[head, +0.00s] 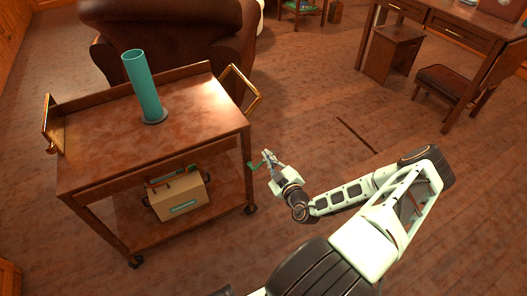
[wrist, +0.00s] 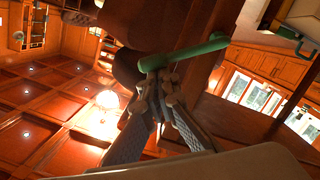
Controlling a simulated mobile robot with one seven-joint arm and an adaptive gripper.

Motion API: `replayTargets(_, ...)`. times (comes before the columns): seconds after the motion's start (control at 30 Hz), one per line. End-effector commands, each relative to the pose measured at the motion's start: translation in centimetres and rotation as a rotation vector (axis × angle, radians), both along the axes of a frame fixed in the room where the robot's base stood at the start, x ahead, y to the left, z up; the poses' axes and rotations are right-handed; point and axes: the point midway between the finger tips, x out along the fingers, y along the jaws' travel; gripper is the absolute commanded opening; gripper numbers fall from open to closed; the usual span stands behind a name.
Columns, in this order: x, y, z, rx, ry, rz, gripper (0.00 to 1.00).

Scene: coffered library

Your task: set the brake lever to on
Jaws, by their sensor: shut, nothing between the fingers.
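The green brake lever (head: 256,165) sticks out beside the right front leg of the wooden trolley (head: 180,125), low down. In the wrist view the lever (wrist: 198,50) is a green bar running from the fingertips up to the right, toward a thinner green end. My gripper (head: 267,157) is shut and empty, close to the lever on its right side. In the wrist view the fingertips (wrist: 160,78) meet or nearly meet the lever's thick end; I cannot tell whether they touch. The on and off marks are not visible.
A teal cylinder (head: 143,88) stands upright on the trolley's top. A tan box (head: 180,197) sits on its lower shelf. A brass-coloured handle (head: 241,90) juts out at the trolley's right. A brown armchair (head: 175,35) stands behind. Floor to the right is largely clear up to the desk (head: 470,35).

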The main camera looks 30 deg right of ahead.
Motion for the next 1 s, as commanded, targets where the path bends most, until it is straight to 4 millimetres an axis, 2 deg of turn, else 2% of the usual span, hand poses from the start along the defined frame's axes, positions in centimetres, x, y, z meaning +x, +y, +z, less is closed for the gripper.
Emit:
replayTargets(0.1, -0.6, -1.0, -0.7, 0.099, 0.005, -0.005, 0.00)
replayTargets(0.47, -0.5, -2.5, -3.0, 0.405, 0.014, -0.002, 0.00)
replayTargets(1.0, -0.4, -3.2, -4.7, 0.397, 0.014, -0.001, 0.00)
